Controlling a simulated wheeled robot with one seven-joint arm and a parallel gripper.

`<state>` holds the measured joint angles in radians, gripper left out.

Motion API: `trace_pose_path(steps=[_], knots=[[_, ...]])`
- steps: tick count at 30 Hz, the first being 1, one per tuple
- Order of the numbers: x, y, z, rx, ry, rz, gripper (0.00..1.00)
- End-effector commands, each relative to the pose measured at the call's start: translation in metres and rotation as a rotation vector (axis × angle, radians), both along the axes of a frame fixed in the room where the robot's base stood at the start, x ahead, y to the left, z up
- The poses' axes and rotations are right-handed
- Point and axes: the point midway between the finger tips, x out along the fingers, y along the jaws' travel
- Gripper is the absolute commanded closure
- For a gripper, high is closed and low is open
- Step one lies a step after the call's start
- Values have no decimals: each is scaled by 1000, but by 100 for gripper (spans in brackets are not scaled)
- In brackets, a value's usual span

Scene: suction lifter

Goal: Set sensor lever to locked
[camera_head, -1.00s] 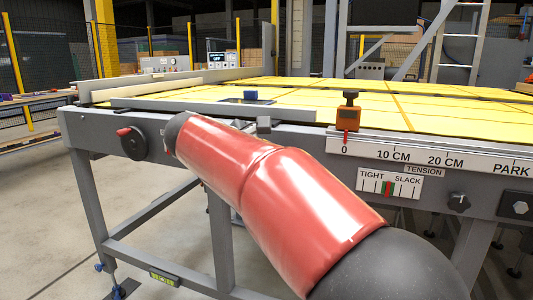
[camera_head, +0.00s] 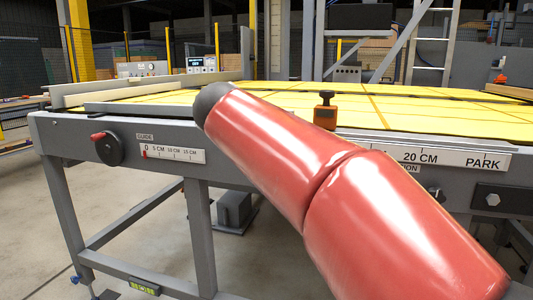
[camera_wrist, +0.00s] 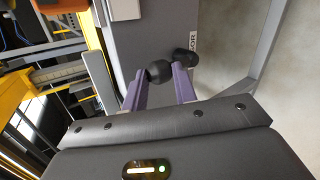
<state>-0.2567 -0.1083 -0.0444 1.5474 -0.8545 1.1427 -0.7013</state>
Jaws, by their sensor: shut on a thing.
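In the wrist view, the two purple fingers of my gripper (camera_wrist: 160,74) are closed around a round black knob (camera_wrist: 159,71). I cannot tell for sure that this knob is the end of the sensor lever. A second dark rounded part (camera_wrist: 185,58) sits just beyond the right finger, by a small white label (camera_wrist: 193,43) that is turned sideways and too small to read surely. In the head view my gripper and whatever it holds are hidden behind my red arm. No locked marking is readable.
A grey-framed table with a yellow top (camera_head: 410,111) spans the head view. An orange block with a black knob (camera_head: 325,112) stands on its front rail. A red-handled black crank (camera_head: 107,148) and a guide scale (camera_head: 172,151) are at the left front. Open floor lies in front.

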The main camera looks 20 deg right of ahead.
Motion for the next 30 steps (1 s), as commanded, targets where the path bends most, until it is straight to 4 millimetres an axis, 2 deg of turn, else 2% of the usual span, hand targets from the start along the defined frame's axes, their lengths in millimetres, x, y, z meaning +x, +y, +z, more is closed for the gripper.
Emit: trace_pose_path(steps=[13, 14, 18, 26, 30], knots=[[0, -1, 0, 7, -7, -1, 100], [0, -1, 0, 7, -7, -1, 68], [0, -1, 0, 8, -6, -2, 51], [-1, -1, 0, 7, -5, 0, 51], [-7, 6, 7, 8, -7, 2, 51]])
